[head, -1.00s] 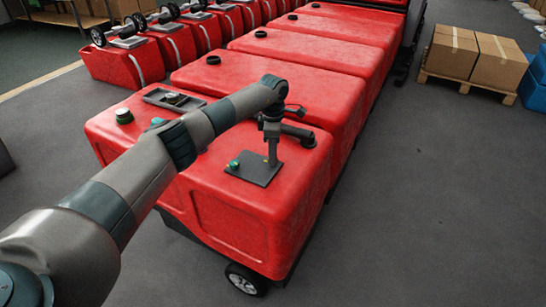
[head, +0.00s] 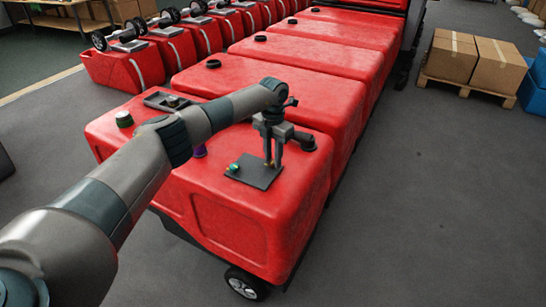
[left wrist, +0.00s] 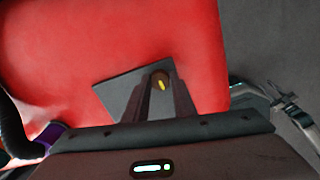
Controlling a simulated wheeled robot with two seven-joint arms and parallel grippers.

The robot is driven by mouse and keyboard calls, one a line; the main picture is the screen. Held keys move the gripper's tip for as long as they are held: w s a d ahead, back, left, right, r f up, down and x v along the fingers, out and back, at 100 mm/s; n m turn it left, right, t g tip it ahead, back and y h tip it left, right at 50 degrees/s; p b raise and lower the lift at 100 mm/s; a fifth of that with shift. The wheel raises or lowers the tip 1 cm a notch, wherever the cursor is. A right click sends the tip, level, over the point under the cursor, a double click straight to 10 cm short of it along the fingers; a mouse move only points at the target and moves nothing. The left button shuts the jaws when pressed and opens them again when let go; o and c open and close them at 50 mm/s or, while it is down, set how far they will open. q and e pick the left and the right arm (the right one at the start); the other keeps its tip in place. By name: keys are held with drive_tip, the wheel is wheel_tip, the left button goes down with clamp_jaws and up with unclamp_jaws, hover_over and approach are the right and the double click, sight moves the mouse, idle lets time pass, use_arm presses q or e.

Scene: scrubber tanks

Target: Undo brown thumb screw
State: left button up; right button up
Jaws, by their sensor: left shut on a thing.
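My left gripper (head: 269,163) points down at a dark grey plate (head: 252,176) on top of the front red tank. In the left wrist view, its two fingers (left wrist: 162,88) are shut on a small brown thumb screw (left wrist: 159,75) with a yellow mark below it. The plate (left wrist: 117,90) shows beside the fingers there. In the head view the fingers largely hide the screw. A small teal and yellow knob (head: 234,168) sits at the left side of the plate. My right gripper is not in view.
More red tanks stand behind. Boxes on a pallet (head: 462,83) stand far right. The floor at right is clear.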

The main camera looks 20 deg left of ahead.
use_arm(q)
drive_tip(key=n+p, duration=0.1)
drive_tip(key=n, duration=0.4)
drive_tip(key=shift+s+n, duration=0.1)
drive_tip(key=shift+n, duration=0.2)
drive_tip(key=shift+n+p, duration=0.3)
drive_tip(key=shift+n, duration=0.6)
drive_tip(key=n+p, duration=0.1)
drive_tip(key=n, duration=0.2)
drive_tip(key=shift+f+n, duration=0.1)
drive_tip(key=shift+n, duration=0.2)
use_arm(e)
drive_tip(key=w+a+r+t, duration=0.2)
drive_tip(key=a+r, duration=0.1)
use_arm(q)
drive_tip(key=shift+s+f+n+p, duration=0.15)
drive_tip(key=shift+n+p, duration=0.8)
drive_tip(key=shift+n, duration=0.95)
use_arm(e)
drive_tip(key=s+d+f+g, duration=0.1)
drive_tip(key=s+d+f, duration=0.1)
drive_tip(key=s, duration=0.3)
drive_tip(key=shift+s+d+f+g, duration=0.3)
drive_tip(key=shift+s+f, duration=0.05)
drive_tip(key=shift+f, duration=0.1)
use_arm(q)
drive_tip(key=o, duration=1.1)
drive_tip(key=shift+w, duration=0.2)
drive_tip(key=shift+r, duration=0.25)
